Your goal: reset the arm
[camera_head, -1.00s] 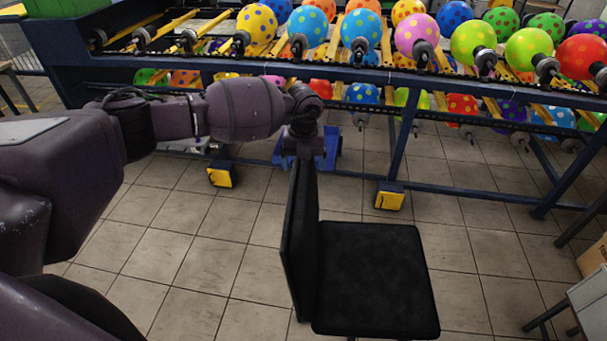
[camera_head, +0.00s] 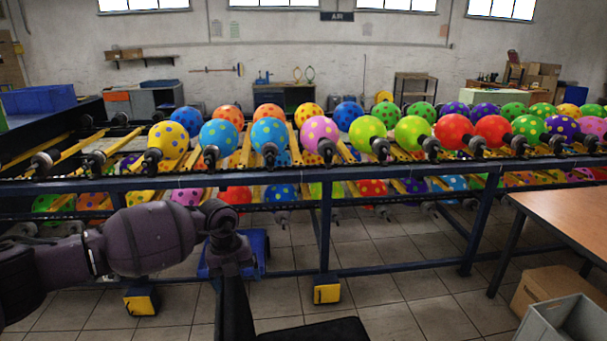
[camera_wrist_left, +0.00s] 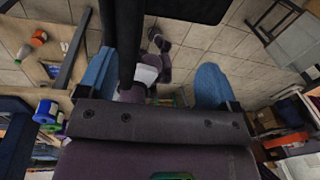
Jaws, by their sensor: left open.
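My left arm comes in from the left in the head view and ends in a dark purple wrist, low and left of centre. In the left wrist view my left gripper (camera_wrist_left: 153,82) is open, with its two blue fingers wide apart and no object held between them. In the head view, I cannot clearly make out the fingers around the wrist. My right arm and gripper are not in view.
A wooden table (camera_head: 570,220), a carton (camera_head: 540,285) and a grey bin (camera_head: 565,322) stand at the right.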

